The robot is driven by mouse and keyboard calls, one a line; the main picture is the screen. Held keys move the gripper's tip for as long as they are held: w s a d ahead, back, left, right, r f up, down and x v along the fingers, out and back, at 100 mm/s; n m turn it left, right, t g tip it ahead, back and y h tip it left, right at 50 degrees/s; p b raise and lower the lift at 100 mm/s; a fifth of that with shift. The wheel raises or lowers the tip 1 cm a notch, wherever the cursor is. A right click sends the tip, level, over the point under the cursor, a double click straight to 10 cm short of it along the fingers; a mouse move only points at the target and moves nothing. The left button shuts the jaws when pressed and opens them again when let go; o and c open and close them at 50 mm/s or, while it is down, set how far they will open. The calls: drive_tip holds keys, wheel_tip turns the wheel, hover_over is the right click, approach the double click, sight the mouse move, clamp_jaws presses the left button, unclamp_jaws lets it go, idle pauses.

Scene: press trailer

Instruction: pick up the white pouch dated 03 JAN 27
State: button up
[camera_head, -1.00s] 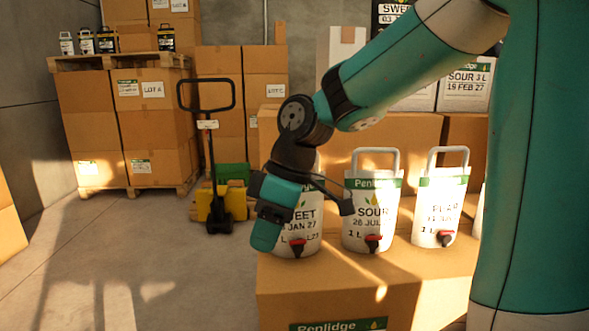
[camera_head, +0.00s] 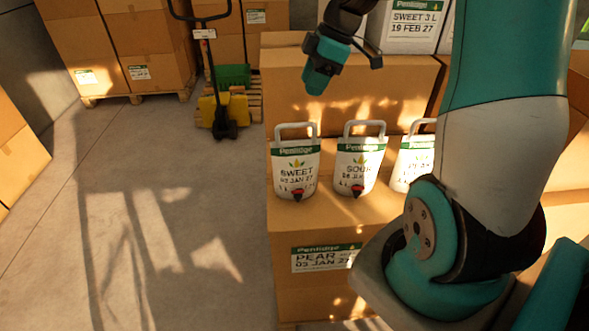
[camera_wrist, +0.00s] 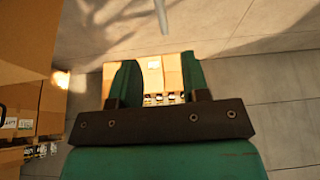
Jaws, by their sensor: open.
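The white pouch (camera_head: 297,165) marked SWEET, with a green Penlidge band, a loop handle and a red tap, stands upright at the left end of a row on a cardboard box. Its small date appears to read 03 JAN 27. My gripper (camera_head: 315,87) is above the row in the head view, apart from the pouch, and no pouch is in it. In the wrist view my gripper (camera_wrist: 158,80) has its two green fingers spread with a gap between them. The SWEET pouch is not recognisable in the wrist view.
A SOUR pouch (camera_head: 358,165) stands close on the right, then a PEAR pouch (camera_head: 413,162) partly behind my arm. Stacked cartons (camera_head: 345,90) rise behind the row. A yellow pallet truck (camera_head: 222,110) stands at back left. The floor at left is clear.

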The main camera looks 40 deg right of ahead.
sight(292, 127)
drive_tip(key=p+x, duration=0.1)
drive_tip(key=x, duration=0.6)
drive_tip(key=shift+f+p, duration=0.3)
drive_tip(key=shift+s+p+x, duration=0.1)
drive_tip(key=shift+p+x, duration=0.5)
drive_tip(key=shift+x, duration=0.8)
drive_tip(key=shift+s+p+x, duration=0.15)
drive_tip(key=shift+p+x, duration=0.45)
drive_tip(key=shift+x, duration=0.8)
drive_tip(key=shift+d+f, duration=0.1)
drive_tip(key=shift+d, duration=0.05)
clamp_jaws()
drive_tip(key=shift+w, duration=0.1)
